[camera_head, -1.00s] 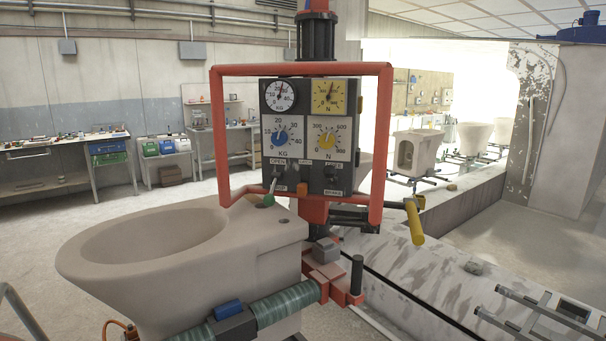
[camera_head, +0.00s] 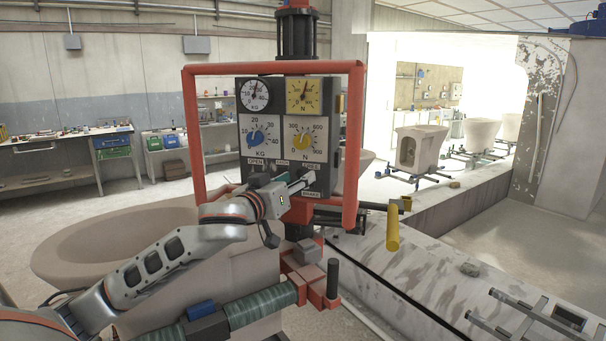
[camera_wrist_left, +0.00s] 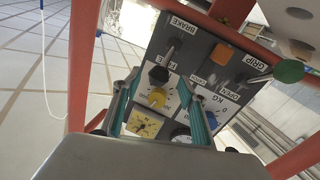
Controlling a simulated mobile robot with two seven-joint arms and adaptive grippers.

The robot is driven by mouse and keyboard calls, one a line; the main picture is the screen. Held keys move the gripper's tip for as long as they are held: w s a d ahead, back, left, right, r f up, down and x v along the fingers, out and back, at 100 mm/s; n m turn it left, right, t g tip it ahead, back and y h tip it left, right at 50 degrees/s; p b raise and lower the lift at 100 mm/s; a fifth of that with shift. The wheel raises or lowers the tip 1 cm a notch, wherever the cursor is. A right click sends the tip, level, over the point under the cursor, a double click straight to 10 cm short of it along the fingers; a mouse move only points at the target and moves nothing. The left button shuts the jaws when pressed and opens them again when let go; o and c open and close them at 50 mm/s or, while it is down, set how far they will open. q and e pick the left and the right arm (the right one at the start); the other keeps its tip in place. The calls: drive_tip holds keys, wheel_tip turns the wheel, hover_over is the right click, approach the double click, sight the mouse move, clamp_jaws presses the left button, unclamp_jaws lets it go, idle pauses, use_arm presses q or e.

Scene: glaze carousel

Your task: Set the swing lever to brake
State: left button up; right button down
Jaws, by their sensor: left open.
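The control panel (camera_head: 276,206) hangs in a red frame, with FREE and BRAKE labels at its lower right. The swing lever shows in the left wrist view as a short metal stem with a black knob (camera_wrist_left: 158,76), the knob end by the FREE label and away from BRAKE. In the head view it is mostly hidden at my fingertips. My left gripper (camera_head: 300,184) is in front of the panel's lower right. In the left wrist view its open fingers (camera_wrist_left: 158,84) lie on either side of the knob; I cannot tell whether they touch it. My right gripper is not in view.
The red frame (camera_head: 353,140) surrounds the panel closely. A green-knobbed lever (camera_wrist_left: 288,71) stands near the GRIP and OPEN labels. A yellow handle (camera_head: 393,228) sticks out at right. A large clay bowl (camera_head: 90,235) lies below and behind my left arm.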

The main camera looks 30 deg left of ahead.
sight(299, 177)
use_arm(q)
drive_tip(key=w, duration=0.3)
drive_tip(key=shift+w+a, duration=0.1)
drive_tip(key=shift+w, duration=0.1)
drive_tip(key=shift+w+p, duration=0.3)
drive_tip(key=shift+w, duration=0.1)
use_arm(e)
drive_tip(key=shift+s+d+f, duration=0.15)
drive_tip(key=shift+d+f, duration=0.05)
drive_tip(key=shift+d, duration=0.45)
use_arm(q)
clamp_jaws()
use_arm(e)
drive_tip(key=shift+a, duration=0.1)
use_arm(q)
drive_tip(key=shift+f, duration=0.1)
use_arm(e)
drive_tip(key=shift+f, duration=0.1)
